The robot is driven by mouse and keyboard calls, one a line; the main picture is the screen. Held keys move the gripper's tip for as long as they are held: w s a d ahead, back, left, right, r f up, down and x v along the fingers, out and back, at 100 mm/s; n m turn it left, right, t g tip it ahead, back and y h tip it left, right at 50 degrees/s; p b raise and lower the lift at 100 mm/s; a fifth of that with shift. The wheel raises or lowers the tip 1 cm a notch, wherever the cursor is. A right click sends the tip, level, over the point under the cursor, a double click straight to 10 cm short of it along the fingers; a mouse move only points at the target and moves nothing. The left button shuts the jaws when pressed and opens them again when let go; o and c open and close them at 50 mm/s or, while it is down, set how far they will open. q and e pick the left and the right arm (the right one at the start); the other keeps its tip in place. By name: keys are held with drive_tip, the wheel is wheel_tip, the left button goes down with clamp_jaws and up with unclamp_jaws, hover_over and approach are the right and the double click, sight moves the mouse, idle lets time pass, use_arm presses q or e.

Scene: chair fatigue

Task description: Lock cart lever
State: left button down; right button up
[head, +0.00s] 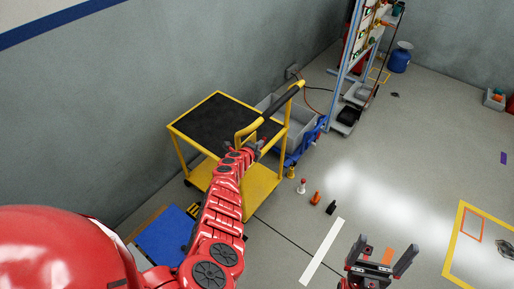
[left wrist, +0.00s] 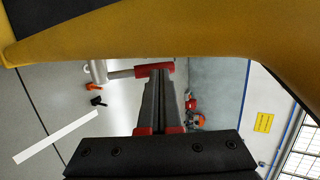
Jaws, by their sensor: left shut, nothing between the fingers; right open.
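The yellow cart (head: 275,181) stands by the wall, with a black mat on its top shelf. Its handle bar (head: 283,101) rises at the right end. My left gripper (head: 259,147) is shut and empty at the handle end, beside the yellow frame. In the left wrist view the closed fingers (left wrist: 157,85) point up toward a yellow cart part (left wrist: 150,38) crossing the top. A red piece with a grey rod (left wrist: 122,73) shows near the fingertips; I cannot tell whether it is the lever. My right gripper (head: 380,256) is open and empty above the floor, away from the cart.
A grey bin (head: 293,124) and blue equipment (head: 309,135) stand behind the cart. Floor to the right is mostly clear.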

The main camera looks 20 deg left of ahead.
use_arm(q)
drive_tip(key=shift+d+b+x, duration=0.25)
drive_tip(key=shift+b+x, duration=0.75)
drive_tip(key=shift+x, duration=0.05)
drive_tip(key=shift+r, duration=0.15)
drive_tip(key=shift+r, duration=0.1)
